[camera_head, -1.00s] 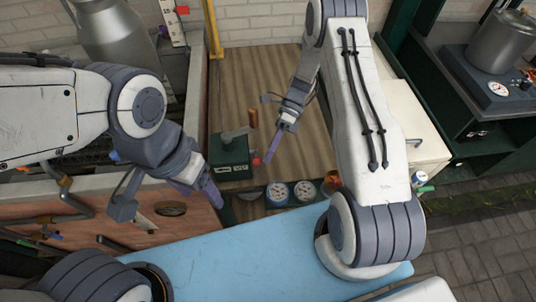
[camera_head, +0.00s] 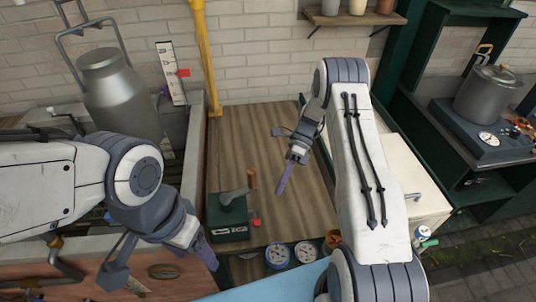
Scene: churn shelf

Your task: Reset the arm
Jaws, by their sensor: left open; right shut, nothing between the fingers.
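My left gripper (camera_head: 165,262) is at the lower left, pointing down and right, with its fingers apart and nothing between them. It is left of the dark green box and in front of the brick-coloured wall. My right gripper (camera_head: 284,176) hangs above the wooden counter (camera_head: 250,130), right of the green box. Its fingers are together and hold nothing. Both arms are bent and apart from each other.
A dark green box with a lever (camera_head: 229,218) stands at the counter's front edge, above dial gauges (camera_head: 279,256). A metal milk churn (camera_head: 115,95) is at the back left. A pot (camera_head: 488,95) stands at right. A yellow pipe (camera_head: 205,60) rises behind.

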